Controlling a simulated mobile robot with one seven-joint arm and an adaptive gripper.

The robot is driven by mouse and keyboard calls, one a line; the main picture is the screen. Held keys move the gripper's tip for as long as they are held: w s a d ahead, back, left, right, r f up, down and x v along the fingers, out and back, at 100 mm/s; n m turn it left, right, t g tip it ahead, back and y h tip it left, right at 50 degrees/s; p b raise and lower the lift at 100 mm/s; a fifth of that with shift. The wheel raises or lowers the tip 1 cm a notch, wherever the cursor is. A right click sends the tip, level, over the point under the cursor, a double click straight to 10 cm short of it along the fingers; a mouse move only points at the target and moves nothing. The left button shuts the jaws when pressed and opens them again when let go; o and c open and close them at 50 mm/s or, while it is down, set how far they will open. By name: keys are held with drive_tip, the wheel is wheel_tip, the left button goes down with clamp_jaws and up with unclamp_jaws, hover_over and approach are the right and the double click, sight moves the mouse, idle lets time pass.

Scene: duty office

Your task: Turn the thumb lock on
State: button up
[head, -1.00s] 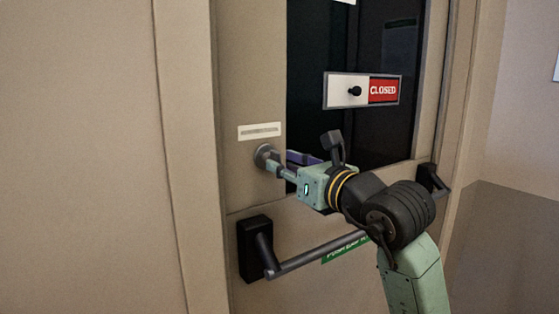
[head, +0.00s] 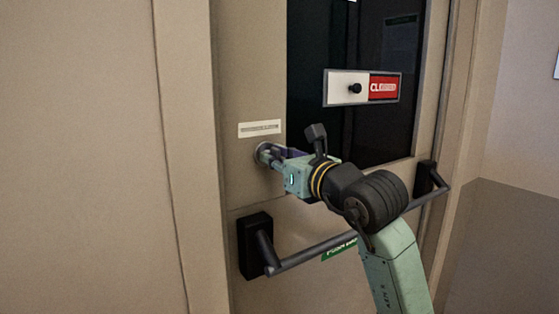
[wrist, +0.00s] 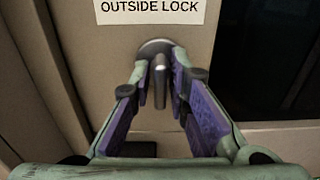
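The thumb lock (wrist: 160,82) is a grey metal thumb piece on a round plate, just below a white label reading "OUTSIDE LOCK" (wrist: 150,10). In the wrist view the thumb piece points straight up and down. My gripper (wrist: 160,92) is open, with one purple-padded finger on each side of the thumb piece. Small gaps show between the pads and the piece. In the head view my gripper (head: 268,157) is at the lock's round plate (head: 262,151), and its fingers mostly hide the thumb piece.
A sliding sign with a black knob and red panel (head: 385,88) is on the dark window (head: 350,130) at upper right.

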clamp_jaws()
drive_tip(key=m+p, duration=0.1)
drive_tip(key=m, duration=0.2)
drive_tip(key=shift+r+p, duration=0.2)
drive_tip(key=shift+p, duration=0.1)
drive_tip(key=shift+m+p, duration=0.5)
drive_tip(key=shift+m, duration=0.7)
drive_tip(key=shift+f+m, duration=0.2)
drive_tip(key=shift+m, duration=0.3)
